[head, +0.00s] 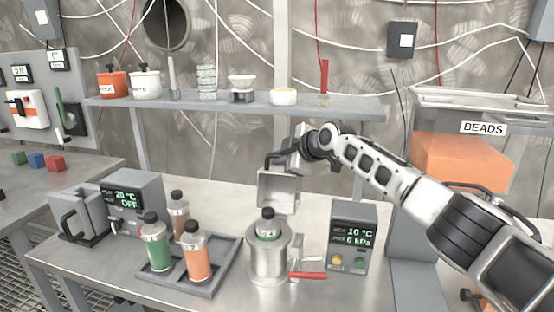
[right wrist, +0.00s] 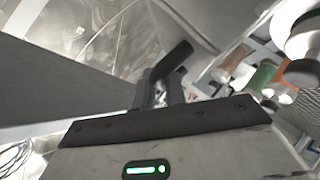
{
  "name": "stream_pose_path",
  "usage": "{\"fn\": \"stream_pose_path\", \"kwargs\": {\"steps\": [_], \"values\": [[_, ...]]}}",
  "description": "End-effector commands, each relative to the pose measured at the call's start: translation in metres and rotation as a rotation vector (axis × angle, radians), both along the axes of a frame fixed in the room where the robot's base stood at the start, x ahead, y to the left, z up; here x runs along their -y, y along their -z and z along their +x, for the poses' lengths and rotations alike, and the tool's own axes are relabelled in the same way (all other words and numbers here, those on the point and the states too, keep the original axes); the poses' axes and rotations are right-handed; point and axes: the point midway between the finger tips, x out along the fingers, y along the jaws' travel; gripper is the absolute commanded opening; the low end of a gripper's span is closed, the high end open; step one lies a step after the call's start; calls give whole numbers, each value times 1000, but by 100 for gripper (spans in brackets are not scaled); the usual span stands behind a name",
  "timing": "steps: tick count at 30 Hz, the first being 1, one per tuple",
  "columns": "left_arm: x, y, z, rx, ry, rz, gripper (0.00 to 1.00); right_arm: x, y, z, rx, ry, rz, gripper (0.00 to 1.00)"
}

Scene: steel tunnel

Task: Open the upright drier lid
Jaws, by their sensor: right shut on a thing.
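The drier (head: 268,258) is a steel cylinder on the bench, with a green-banded, black-capped bottle (head: 268,228) standing in its mouth. Its square grey lid (head: 278,190) stands raised behind the mouth, apart from the bottle. My right gripper (head: 294,158) is above the lid, shut on its dark bent handle (head: 273,158). In the right wrist view a dark handle bar (right wrist: 172,62) rises just beyond my gripper; the fingertips are hard to make out there. My left gripper is not in view.
A grey tray (head: 214,283) with several bottles stands left of the drier. A red lever (head: 307,275) sticks out at its right, near a control box (head: 352,237) reading 10 °C and 0 kPa. A loaded shelf (head: 225,105) is behind; the BEADS bin (head: 462,150) is right.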

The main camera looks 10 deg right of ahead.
Motion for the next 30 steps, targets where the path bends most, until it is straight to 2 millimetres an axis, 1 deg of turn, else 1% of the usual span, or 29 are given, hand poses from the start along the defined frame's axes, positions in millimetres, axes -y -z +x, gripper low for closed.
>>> {"fn": "stream_pose_path", "kwargs": {"steps": [1,6,7,8,9,18,22,26,30], "values": [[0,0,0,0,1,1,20,-2,-3,0,5,-1,3,0],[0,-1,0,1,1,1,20,-2,-3,0,5,-1,3,0],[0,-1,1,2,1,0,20,-2,-3,0,5,-1,3,15],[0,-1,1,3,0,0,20,-2,-3,0,5,-1,3,24],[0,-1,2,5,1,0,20,-2,-3,0,5,-1,3,34],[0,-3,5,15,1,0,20,0,-1,0,2,0,0,34],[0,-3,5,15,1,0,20,2,-3,-4,3,-1,0,34],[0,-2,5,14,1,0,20,9,-9,-13,2,-1,-1,34],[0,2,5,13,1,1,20,18,-19,-29,6,-2,0,34]]}}
